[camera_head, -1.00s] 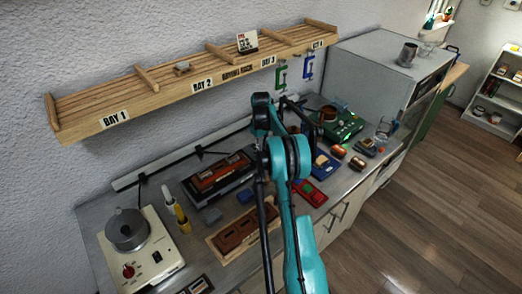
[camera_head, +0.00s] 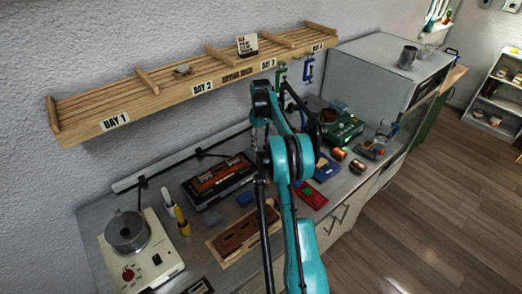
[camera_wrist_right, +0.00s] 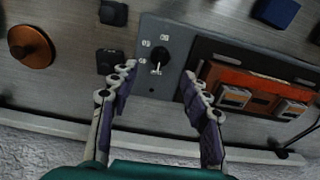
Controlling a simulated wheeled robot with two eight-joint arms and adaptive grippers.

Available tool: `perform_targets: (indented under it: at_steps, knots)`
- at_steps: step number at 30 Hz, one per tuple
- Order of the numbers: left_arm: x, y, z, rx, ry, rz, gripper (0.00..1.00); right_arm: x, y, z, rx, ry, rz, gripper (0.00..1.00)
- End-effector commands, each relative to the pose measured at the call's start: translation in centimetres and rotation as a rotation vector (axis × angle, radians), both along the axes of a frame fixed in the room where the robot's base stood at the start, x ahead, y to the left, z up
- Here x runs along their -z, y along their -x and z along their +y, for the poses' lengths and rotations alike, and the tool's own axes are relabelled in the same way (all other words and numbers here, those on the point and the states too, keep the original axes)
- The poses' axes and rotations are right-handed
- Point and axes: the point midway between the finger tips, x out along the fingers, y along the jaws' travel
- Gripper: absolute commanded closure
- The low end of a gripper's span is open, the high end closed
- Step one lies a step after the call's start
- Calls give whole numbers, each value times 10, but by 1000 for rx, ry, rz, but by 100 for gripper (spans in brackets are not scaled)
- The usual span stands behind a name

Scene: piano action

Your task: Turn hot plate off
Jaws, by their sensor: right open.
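A grey control panel (camera_wrist_right: 168,58) with a black knob (camera_wrist_right: 161,60) and small white markings shows in the right wrist view. My right gripper (camera_wrist_right: 158,76) is open, its fingers on either side of the knob with gaps to it. Contact depth is unclear. Beside the panel is a black unit with orange-brown bars (camera_wrist_right: 265,82), also seen in the head view (camera_head: 218,180). A cream appliance (camera_head: 155,262) with a red knob (camera_head: 128,274) and a metal pot (camera_head: 127,232) stands at the lower left. Which unit is the hot plate is not labelled legibly. My left gripper is out of view.
A wooden rack (camera_head: 190,88) hangs above the bench. A brown wooden block (camera_head: 240,232) lies at the front. A green device (camera_head: 342,130) and copper-coloured pieces lie to the right. A copper disc (camera_wrist_right: 32,47) is left in the wrist view.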

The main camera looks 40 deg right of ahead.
Motion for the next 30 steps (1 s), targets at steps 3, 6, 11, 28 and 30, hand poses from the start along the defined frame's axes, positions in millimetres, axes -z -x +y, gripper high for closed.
perform_targets:
  at_steps: [3,6,11,28,30]
  knots:
    - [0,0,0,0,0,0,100,-25,0,0,0,0,0,53]
    - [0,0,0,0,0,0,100,-41,0,0,0,0,0,53]
    - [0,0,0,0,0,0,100,-55,0,0,0,0,0,53]
    - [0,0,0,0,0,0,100,-57,0,0,0,0,0,53]
    - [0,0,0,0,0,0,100,-59,0,2,-1,1,-2,53]
